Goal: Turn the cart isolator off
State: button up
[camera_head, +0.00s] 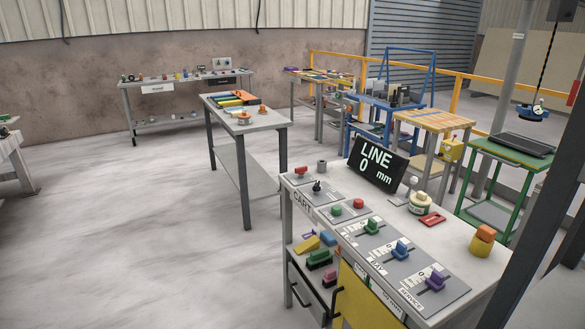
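A grey control bench (450,235) stands in the front right, with "CART" lettered near its left front edge. On grey plates at that end are a red handle (301,171) and a small black upright lever (317,187). I cannot tell for sure which of these is the isolator, or read its on/off marks. Further along the plates are a green button (337,210) and a red button (358,204). Then come a green slider handle (371,227), a blue one (399,249) and a purple one (435,280). My gripper is not in view.
A black display reading "LINE 0 mm" (377,164) stands behind the controls. An orange and yellow stack (482,240) and a red tray (432,219) lie to the right. Another table (270,120) stands behind left. The floor at left (110,240) is clear.

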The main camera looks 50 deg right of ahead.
aim_at(301, 171)
jog(key=z, duration=0.1)
jog(key=i, duration=0.95)
jog(key=u, duration=0.05)
